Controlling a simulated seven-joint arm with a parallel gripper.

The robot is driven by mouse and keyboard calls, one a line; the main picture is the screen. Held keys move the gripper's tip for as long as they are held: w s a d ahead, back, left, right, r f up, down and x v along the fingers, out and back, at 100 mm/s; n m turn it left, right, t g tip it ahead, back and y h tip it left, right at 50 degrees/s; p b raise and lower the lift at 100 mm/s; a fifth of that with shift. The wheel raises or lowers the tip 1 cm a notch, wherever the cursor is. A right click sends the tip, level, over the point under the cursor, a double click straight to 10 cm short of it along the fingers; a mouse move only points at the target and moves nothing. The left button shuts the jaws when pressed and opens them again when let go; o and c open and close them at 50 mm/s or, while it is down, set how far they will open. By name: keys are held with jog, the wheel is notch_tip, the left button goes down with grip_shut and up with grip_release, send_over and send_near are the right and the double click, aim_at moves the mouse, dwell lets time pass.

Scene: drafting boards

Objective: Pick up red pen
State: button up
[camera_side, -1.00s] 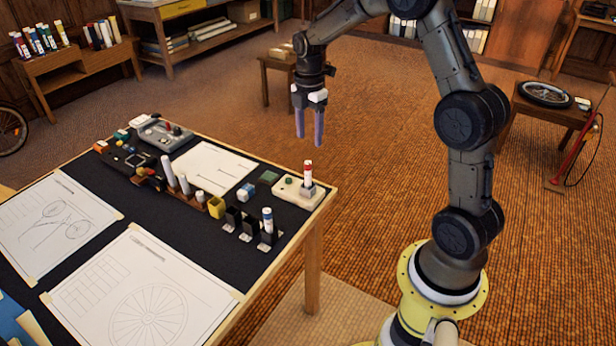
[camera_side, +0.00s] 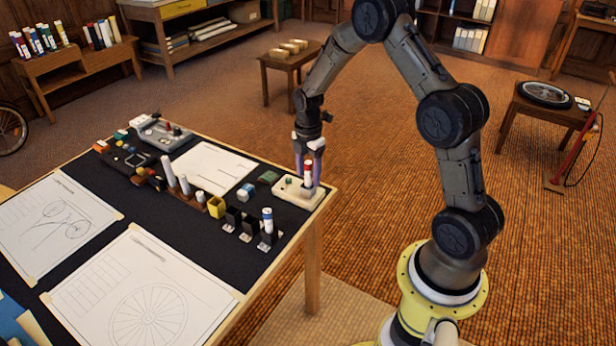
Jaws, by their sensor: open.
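The red pen (camera_side: 308,172) is a short, thick red and white marker. It stands upright in a cream-coloured base (camera_side: 290,192) with a green button, at the right corner of the table. My gripper (camera_side: 308,182) points down at the pen, with its purple fingers open. One finger shows to the left of the pen and one to the right. The pen appears in front of or between them; from this side I cannot tell whether they touch it.
A blue and white pen (camera_side: 267,219) stands in a black holder nearby, beside other black holders. A yellow cup (camera_side: 216,207), a blue and white block (camera_side: 246,192) and white cylinders (camera_side: 168,172) stand to the left. Drawing sheets (camera_side: 150,300) cover the front of the table.

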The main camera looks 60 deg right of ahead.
jog(key=shift+f, duration=0.1)
jog(key=shift+c, duration=0.2)
grip_shut()
